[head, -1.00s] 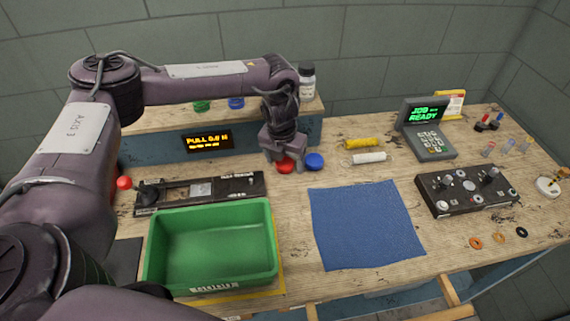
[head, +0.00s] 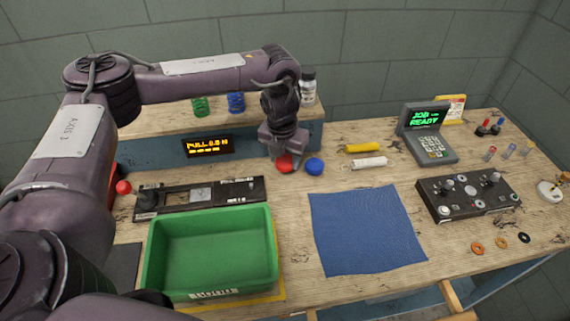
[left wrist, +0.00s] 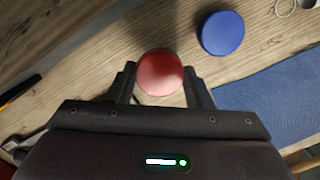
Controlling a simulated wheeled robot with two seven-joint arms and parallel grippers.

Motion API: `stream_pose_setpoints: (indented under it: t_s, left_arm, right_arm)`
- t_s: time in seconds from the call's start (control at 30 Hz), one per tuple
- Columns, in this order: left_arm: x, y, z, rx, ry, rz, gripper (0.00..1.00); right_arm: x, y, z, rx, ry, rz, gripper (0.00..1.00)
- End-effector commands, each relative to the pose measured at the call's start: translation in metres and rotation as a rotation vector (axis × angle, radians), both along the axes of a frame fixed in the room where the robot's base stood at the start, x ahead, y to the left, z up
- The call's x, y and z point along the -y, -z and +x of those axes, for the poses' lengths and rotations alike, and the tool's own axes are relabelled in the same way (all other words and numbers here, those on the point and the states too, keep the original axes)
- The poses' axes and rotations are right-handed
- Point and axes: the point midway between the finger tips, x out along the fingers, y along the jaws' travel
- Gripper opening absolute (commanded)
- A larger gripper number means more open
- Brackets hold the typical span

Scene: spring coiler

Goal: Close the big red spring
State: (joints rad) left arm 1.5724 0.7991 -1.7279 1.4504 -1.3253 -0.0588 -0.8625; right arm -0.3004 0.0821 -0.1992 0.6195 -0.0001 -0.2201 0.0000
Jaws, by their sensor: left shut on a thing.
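My left gripper (head: 284,165) is low over the workbench, with its fingers pointing down. It is shut on a round, smooth red cap (head: 283,163), which also shows in the left wrist view (left wrist: 160,73) between the two fingers. I cannot see what lies under the red cap, and no coils show there. A round blue cap (head: 315,166) stands just right of it, apart from the fingers; it also shows in the left wrist view (left wrist: 222,33). My right gripper is in no view.
A green bin (head: 210,292) and a dark fixture (head: 200,195) lie to the left. A blue mat (head: 368,230) is in front. Yellow (head: 362,148) and white (head: 369,162) rolls lie to the right. Green (head: 200,106) and blue (head: 236,102) coils stand on the shelf behind.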

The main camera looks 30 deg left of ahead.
Motion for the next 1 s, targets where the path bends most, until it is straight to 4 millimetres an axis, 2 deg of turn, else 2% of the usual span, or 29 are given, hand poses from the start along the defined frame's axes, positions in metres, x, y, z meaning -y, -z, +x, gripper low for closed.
stream_pose_setpoints:
  t_s: [0.13, 0.23, 0.3, 0.5, 0.7, 1.0]
  left_arm:
    - [0.0, -0.034, 0.001, 0.007, 0.001, -0.001, 0.23]
    - [0.001, -0.065, 0.002, 0.009, 0.0, -0.001, 0.23]
    - [0.0, -0.09, 0.002, 0.009, 0.001, 0.003, 0.23]
    - [0.0, -0.136, 0.001, 0.007, 0.001, 0.002, 0.23]
    - [0.0, -0.164, 0.001, 0.004, 0.0, 0.001, 0.23]
    - [0.0, -0.173, 0.0, 0.001, -0.001, -0.001, 0.23]
  right_arm:
    - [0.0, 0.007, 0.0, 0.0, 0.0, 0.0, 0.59]
    - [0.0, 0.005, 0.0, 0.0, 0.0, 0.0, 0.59]
    - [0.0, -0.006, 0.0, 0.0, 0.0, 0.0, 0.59]
    - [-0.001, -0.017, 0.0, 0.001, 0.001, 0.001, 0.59]
    - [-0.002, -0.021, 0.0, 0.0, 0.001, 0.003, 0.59]
    - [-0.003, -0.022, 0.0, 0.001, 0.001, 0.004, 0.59]
